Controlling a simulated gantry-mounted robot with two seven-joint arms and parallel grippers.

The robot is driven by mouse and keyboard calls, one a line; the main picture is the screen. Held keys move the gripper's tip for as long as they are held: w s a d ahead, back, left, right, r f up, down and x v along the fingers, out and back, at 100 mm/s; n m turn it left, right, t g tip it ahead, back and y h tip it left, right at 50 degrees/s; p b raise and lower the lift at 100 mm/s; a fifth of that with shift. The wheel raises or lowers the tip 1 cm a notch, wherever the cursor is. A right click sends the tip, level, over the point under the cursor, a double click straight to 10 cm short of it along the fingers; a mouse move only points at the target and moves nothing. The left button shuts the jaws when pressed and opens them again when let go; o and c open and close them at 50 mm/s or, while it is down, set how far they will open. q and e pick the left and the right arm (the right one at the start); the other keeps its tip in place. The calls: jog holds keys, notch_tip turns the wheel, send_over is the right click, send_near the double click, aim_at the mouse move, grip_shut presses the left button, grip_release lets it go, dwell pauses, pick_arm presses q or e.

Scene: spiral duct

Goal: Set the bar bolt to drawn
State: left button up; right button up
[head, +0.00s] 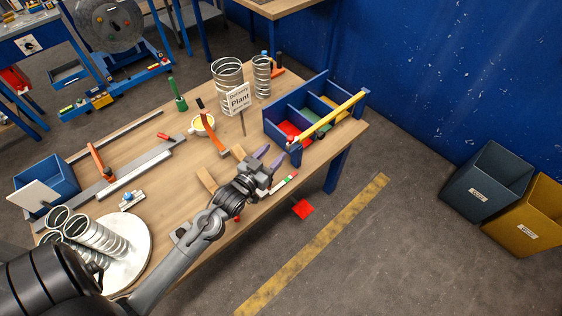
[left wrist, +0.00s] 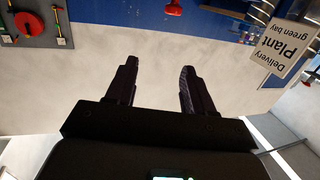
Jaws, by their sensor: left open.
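My left gripper (head: 270,160) is open and empty above the front edge of the workbench (head: 150,165), left of the divided blue box. In the left wrist view its two dark fingers (left wrist: 159,65) stand apart with a pale surface beyond and nothing between them. A small strip with green, red and white parts (head: 285,184) lies at the bench's front edge, just below the gripper. A yellow bar (head: 333,116) runs along the near side of the box. I cannot tell for certain which of these is the bar bolt. My right gripper is not in view.
The divided blue box (head: 317,87) stands at the bench's right end. A sign reading "Delivery Plant" (head: 238,99) stands behind the gripper and shows in the left wrist view (left wrist: 285,48). Spiral ducts (head: 95,236) fill the bench's left end.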

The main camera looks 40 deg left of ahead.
pick_arm(q)
jog(key=b, duration=0.5)
send_near(288, 140)
jog(key=shift+t+y, duration=0.3)
jog(key=shift+y, duration=0.1)
jog(key=w+b, duration=0.1)
jog(key=w, duration=0.2)
jog(key=w+a+b, duration=0.1)
jog(key=w, duration=0.3)
jog(key=w+b, duration=0.1)
jog(key=w, duration=0.3)
jog(key=shift+w+a+f, duration=0.1)
jog(key=shift+a+f, duration=0.1)
jog(key=shift+f, duration=0.05)
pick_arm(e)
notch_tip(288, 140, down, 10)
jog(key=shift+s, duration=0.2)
pick_arm(q)
grip_shut()
